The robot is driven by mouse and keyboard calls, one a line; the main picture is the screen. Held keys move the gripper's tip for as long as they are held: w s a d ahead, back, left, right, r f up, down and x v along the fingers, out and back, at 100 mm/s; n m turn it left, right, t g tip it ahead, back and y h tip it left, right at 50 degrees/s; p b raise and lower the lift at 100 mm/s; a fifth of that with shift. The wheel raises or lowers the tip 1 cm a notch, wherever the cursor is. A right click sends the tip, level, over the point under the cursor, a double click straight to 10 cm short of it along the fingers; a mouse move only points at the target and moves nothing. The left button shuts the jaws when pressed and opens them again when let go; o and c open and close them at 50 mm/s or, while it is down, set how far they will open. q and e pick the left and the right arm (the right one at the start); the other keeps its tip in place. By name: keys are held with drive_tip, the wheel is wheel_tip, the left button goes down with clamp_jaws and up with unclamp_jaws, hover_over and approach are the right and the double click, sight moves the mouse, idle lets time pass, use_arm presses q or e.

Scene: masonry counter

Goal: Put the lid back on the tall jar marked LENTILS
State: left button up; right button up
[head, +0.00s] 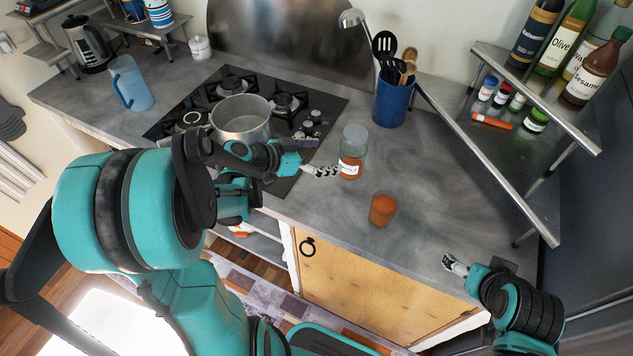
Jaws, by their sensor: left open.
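A tall clear jar (351,160) with orange contents low inside and a white label stands upright on the grey counter; the label is too small to read surely. Its upper part looks clear and grey, and I cannot tell whether a lid is on it. A short orange-brown, cup-like object (382,210) stands in front of it to the right. No separate lid can be made out. My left gripper (327,170) is open and empty, just left of the jar's lower part. My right gripper (453,265) is over the counter's front right, its opening unclear.
A steel pot (241,118) sits on the black hob (168,127). A blue utensil holder (393,102) stands behind the jar. A metal shelf (560,118) with bottles and small jars fills the right. A blue pitcher (131,84) is far left. Counter right of the orange-brown object is clear.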

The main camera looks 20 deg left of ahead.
use_arm(q)
drive_tip(key=s+d+n+g+y, duration=0.1)
drive_tip(key=s+d+n+y, duration=0.1)
drive_tip(key=s, duration=0.6)
drive_tip(key=s+d+r+n+g+y, duration=0.1)
drive_tip(key=s+d+n+g+y, duration=0.1)
drive_tip(key=s, duration=0.6)
drive_tip(key=shift+d+n+y, duration=0.45)
drive_tip(key=shift+n+y, duration=0.75)
drive_tip(key=shift+y, duration=0.5)
